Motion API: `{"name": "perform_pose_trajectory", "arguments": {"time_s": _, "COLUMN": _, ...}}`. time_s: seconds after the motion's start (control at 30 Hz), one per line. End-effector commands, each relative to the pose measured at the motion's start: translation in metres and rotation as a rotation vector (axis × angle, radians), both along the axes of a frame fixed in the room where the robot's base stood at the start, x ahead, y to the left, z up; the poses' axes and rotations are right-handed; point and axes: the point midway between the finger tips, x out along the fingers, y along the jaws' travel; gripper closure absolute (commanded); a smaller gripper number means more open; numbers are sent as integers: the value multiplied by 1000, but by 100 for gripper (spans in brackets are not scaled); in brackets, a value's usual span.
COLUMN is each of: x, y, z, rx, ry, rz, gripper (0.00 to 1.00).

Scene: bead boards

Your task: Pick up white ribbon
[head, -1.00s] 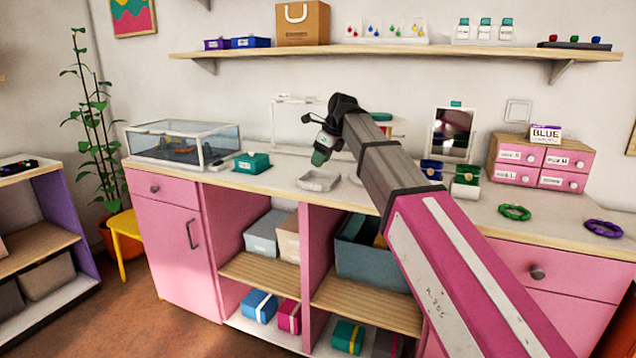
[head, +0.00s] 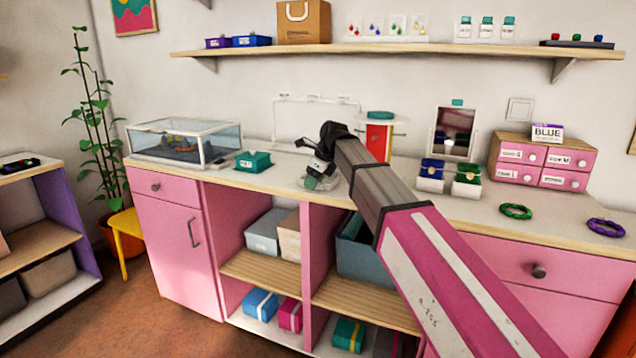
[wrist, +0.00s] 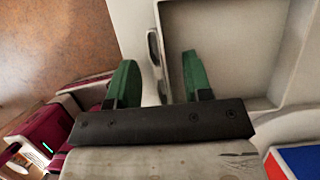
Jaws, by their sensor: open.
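My gripper (head: 313,182) is low over the counter at the pale square tray (head: 332,187), its green fingers open. In the wrist view, my gripper (wrist: 158,62) has its two fingers apart. A small pale rounded strip (wrist: 153,48), which looks like the white ribbon, shows beyond and between them beside the wall of the tray (wrist: 215,8). I cannot tell whether a finger touches it. In the head view, my gripper and arm hide this spot, and I cannot make out the ribbon.
Blue and green boxes (head: 448,178), pink drawers (head: 543,164) and green and purple rings (head: 515,211) are to the right. A white frame (head: 315,98) stands behind.

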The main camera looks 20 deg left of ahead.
Motion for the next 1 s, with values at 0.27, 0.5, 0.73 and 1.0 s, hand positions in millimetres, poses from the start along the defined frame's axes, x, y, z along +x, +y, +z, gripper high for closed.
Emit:
{"name": "perform_pose_trajectory", "arguments": {"time_s": 0.27, "x": 0, "y": 0, "z": 0, "rx": 0, "ry": 0, "rz": 0, "gripper": 100}}
{"name": "perform_pose_trajectory", "arguments": {"time_s": 0.5, "x": 0, "y": 0, "z": 1, "rx": 0, "ry": 0, "rz": 0, "gripper": 100}}
{"name": "perform_pose_trajectory", "arguments": {"time_s": 0.73, "x": 0, "y": 0, "z": 11, "rx": 0, "ry": 0, "rz": 0, "gripper": 100}}
{"name": "perform_pose_trajectory", "arguments": {"time_s": 1.0, "x": -7, "y": 12, "z": 49, "rx": 0, "ry": -1, "rz": 4, "gripper": 100}}
